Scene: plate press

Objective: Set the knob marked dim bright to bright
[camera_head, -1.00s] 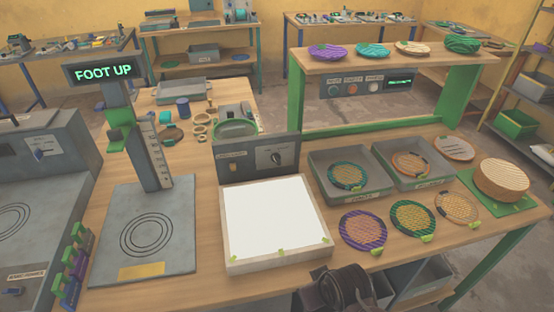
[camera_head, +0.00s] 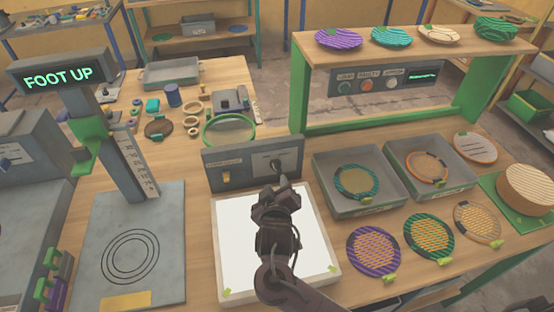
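The knob (camera_head: 268,163) is on the right part of a dark grey control panel (camera_head: 222,157) at the back of a white light box (camera_head: 235,240). My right gripper (camera_head: 281,182) reaches up over the light box, with its tips at the lower right of the knob. The tips partly hide the knob, so I cannot tell where it points or whether they touch it. The finger gap does not show clearly. The dim and bright markings are too small to read. A tan switch (camera_head: 226,178) is on the panel's left part. My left gripper is not in view.
Two grey trays (camera_head: 331,205) with round woven plates stand right of the panel. Several more plates (camera_head: 374,251) lie in front of them. A press with a "FOOT UP" sign (camera_head: 58,76) stands at left. A green ring (camera_head: 228,131) sits behind the panel.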

